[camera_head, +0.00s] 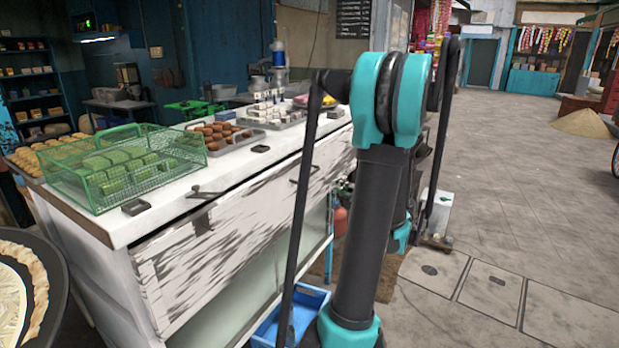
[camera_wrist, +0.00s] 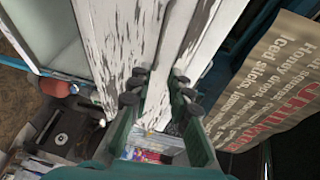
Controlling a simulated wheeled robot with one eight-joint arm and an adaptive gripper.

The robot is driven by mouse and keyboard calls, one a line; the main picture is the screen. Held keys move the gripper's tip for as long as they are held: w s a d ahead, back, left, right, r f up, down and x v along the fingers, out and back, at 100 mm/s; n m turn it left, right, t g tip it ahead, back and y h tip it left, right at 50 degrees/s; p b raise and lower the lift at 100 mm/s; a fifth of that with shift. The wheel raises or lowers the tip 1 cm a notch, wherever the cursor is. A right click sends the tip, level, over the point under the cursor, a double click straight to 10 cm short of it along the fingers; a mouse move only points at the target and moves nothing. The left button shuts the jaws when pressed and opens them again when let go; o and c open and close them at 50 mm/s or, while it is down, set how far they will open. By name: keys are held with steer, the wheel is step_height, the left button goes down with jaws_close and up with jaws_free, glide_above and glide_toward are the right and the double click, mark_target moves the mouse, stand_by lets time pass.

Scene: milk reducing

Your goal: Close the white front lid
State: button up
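The white front lid (camera_head: 225,240) is a long panel with worn, dark-streaked paint on the front of the counter, below its white top. Black handles (camera_head: 205,192) show near its upper edge. A dark line runs between it and the counter top. In the wrist view, worn white boards (camera_wrist: 115,45) with a narrow gap between them fill the upper middle. My gripper (camera_wrist: 160,85) has its dark green, black-padded fingers apart in front of these boards. I cannot tell whether it touches them. In the head view, my arm hides the gripper and the counter's far end.
A green wire basket (camera_head: 120,165) and a tray of brown items (camera_head: 215,135) stand on the counter top. A blue crate (camera_head: 290,318) lies on the floor by the counter. A lettered brown sign (camera_wrist: 265,85) is at right in the wrist view. Paved floor at right is open.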

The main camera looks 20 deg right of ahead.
mark_target(310, 176)
steer(key=x, duration=1.6)
steer(key=shift+w+a, duration=0.15)
steer(key=shift+w, duration=0.15)
jaws_close()
